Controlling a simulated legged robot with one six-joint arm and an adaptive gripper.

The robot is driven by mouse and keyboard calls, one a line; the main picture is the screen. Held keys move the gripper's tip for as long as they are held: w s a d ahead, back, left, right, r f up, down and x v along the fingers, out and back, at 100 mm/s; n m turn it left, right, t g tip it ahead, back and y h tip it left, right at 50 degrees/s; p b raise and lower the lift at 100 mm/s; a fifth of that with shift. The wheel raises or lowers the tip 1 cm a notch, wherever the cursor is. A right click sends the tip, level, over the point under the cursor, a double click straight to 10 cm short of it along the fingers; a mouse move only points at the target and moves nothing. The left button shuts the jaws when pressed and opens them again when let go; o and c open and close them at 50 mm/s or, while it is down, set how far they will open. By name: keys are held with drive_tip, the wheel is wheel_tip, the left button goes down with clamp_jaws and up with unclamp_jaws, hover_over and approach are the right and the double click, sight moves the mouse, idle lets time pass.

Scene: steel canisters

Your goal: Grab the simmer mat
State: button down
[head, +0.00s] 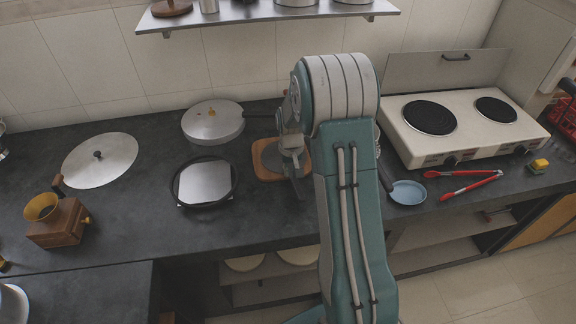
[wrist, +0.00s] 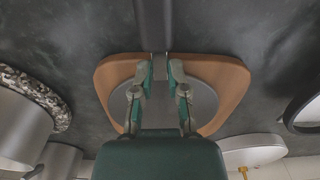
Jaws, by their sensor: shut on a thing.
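The simmer mat appears to be the round grey disc (wrist: 204,106) with a straight handle, on a wooden board (wrist: 112,78) in the wrist view. In the head view the board (head: 263,172) is mid-counter and the mat's handle (head: 299,189) points toward the front edge. My gripper (wrist: 160,69) is shut on the handle close to the disc. In the head view my gripper (head: 293,158) is over the board's right side. My gripper and arm hide part of the disc. I cannot tell whether the disc touches the board.
A dark ring-shaped pan (head: 234,190) around a pale square plate is left of the board. A lidded pot (head: 212,121) stands behind. A two-plate cooker (head: 462,125), a small blue pan (head: 407,193) and red tongs (head: 470,188) are to the right. A shelf (head: 225,21) hangs above.

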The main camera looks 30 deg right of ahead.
sight(292, 175)
drive_tip(key=shift+r, duration=0.35)
drive_tip(key=r, duration=0.3)
drive_tip(key=shift+s+d+r, duration=0.1)
drive_tip(key=shift+s, duration=0.2)
drive_tip(key=s+d+r, duration=0.2)
drive_tip(key=s+r, duration=0.7)
drive_tip(key=s, duration=0.4)
drive_tip(key=shift+d, duration=0.3)
